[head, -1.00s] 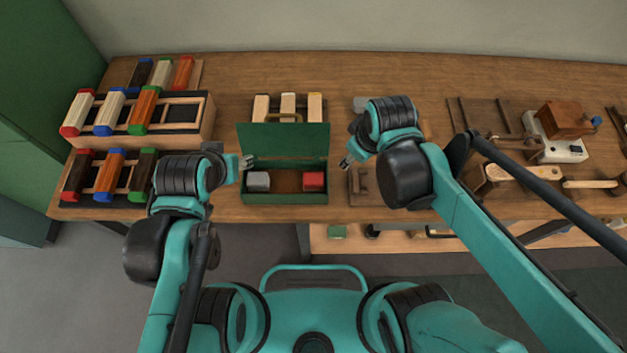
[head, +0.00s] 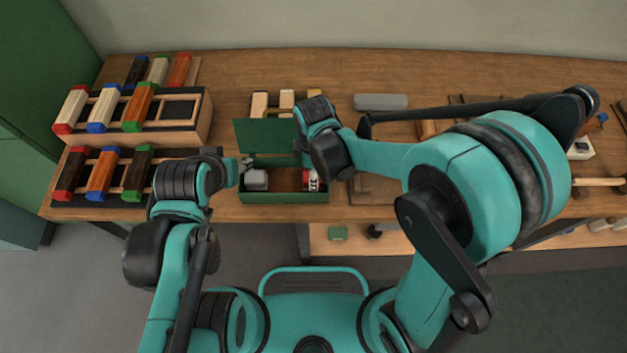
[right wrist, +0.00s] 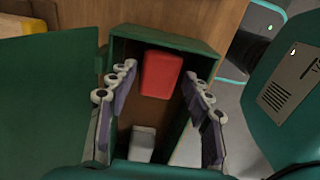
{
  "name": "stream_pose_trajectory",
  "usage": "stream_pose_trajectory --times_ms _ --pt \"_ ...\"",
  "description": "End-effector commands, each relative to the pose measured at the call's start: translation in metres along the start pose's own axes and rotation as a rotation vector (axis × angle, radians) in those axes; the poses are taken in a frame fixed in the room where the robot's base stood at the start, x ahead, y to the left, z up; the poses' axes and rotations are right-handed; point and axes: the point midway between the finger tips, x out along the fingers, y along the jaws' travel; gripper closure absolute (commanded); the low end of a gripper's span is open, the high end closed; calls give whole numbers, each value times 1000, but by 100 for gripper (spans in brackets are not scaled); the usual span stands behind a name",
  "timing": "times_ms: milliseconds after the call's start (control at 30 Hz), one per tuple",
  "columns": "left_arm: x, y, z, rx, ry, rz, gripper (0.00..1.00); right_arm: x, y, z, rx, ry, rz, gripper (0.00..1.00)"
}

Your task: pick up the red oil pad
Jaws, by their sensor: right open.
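The red oil pad (right wrist: 161,75) lies at one end inside the green box (right wrist: 172,36), whose lid stands open. In the head view the red pad (head: 310,184) is partly covered by my right gripper (head: 310,177), which reaches down over the box's right end. In the right wrist view my right gripper (right wrist: 158,115) is open, its fingers on either side of the view with the pad beyond and between them, not gripped. A grey pad (right wrist: 142,143) lies at the box's other end. My left gripper (head: 243,164) is by the box's left side; its jaw state is too small to tell.
Racks of brush blocks with coloured ends (head: 130,110) stand on the left of the wooden bench (head: 225,75). Pale wooden blocks (head: 272,103) lie behind the box lid (head: 265,134). A grey block (head: 380,102) lies to the right at the back.

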Motion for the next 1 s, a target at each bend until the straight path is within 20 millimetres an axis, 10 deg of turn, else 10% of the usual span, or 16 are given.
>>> stream_pose_trajectory --times_ms 367,533,1000 --pt "10 0 7 0 0 0 53 25 0 0 0 4 1 50" --pt "10 0 7 0 0 0 53 25 0 0 1 4 1 90" --pt "0 0 0 0 0 0 53 -1 0 0 1 3 1 90"
